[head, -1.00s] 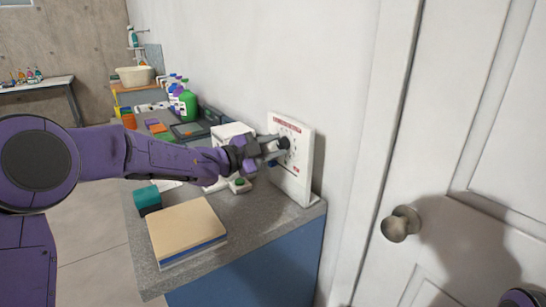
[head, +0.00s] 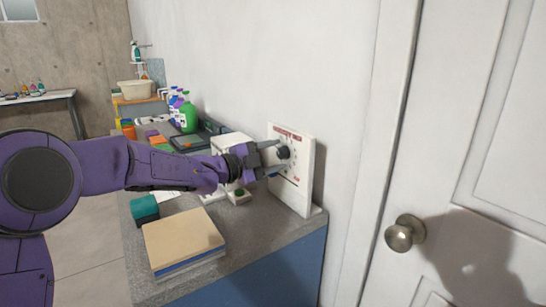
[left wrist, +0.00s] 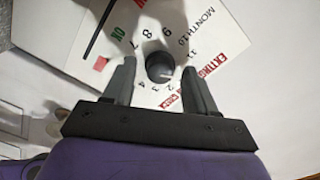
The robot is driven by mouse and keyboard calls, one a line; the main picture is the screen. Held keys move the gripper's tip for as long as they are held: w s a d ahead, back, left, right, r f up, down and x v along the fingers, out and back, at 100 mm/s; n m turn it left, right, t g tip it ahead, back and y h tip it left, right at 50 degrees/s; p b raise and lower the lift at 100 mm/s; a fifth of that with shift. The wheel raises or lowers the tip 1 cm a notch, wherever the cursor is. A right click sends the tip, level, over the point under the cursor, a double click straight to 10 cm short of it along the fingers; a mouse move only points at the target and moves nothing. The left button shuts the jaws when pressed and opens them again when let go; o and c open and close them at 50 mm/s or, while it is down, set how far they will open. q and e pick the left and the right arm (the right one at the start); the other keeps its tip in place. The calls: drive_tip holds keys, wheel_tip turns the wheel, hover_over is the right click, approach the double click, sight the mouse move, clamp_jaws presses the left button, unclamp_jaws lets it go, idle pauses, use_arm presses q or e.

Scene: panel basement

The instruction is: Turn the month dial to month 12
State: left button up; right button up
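The white month panel (head: 304,188) stands upright against the wall at the back of the counter. Its round black dial knob (head: 284,152) sits in a ring of numbers. In the left wrist view the knob (left wrist: 160,67) shows close up, with 7, 8, 9, MONTH 10 and 11 readable around it. A small pale mark shows on the knob; I cannot tell which number it points to. My left gripper (head: 277,157) is open at the panel. Its fingers (left wrist: 160,75) lie on either side of the knob with gaps visible. My right gripper is not in view.
A tan-topped stack (head: 183,240) and a teal block (head: 145,208) lie on the grey counter (head: 245,262). A green bottle (head: 188,118) stands farther back. A white door with a round knob (head: 405,233) is at the right.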

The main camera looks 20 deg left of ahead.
use_arm(q)
drive_tip(key=b+v, duration=0.1)
drive_tip(key=v, duration=0.9)
drive_tip(key=shift+s+a, duration=0.1)
drive_tip(key=shift+s, duration=0.05)
